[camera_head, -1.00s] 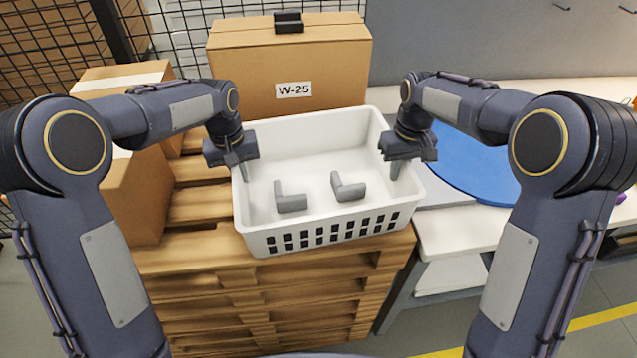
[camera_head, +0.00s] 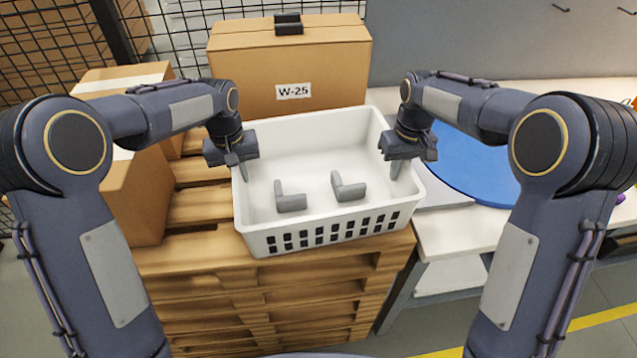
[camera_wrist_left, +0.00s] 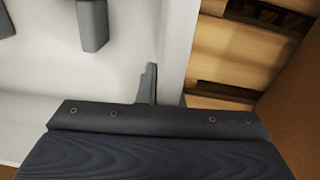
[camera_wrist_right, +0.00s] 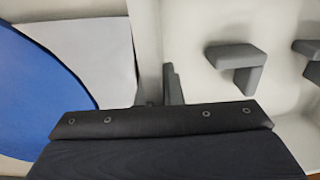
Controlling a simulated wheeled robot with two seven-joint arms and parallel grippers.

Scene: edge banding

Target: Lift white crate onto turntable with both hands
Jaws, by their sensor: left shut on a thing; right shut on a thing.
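The white crate (camera_head: 330,226) sits on the wooden pallet stack, with slotted holes along its front side. Two grey L-shaped parts, one on the left (camera_head: 290,202) and one on the right (camera_head: 348,190), lie inside on its floor. My left gripper (camera_head: 241,170) is shut on the crate's left wall; one finger shows inside the wall in the left wrist view (camera_wrist_left: 148,84). My right gripper (camera_head: 397,168) is shut on the crate's right wall; its finger shows in the right wrist view (camera_wrist_right: 172,84). The blue round turntable (camera_head: 468,168) lies on the white table to the right, partly hidden by my right arm.
A cardboard box labelled W-25 (camera_head: 335,62) stands right behind the crate. Another cardboard box (camera_head: 143,195) stands to the left. The pallet stack (camera_head: 200,262) abuts the white table (camera_head: 450,232). A wire mesh fence (camera_head: 190,20) is at the back.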

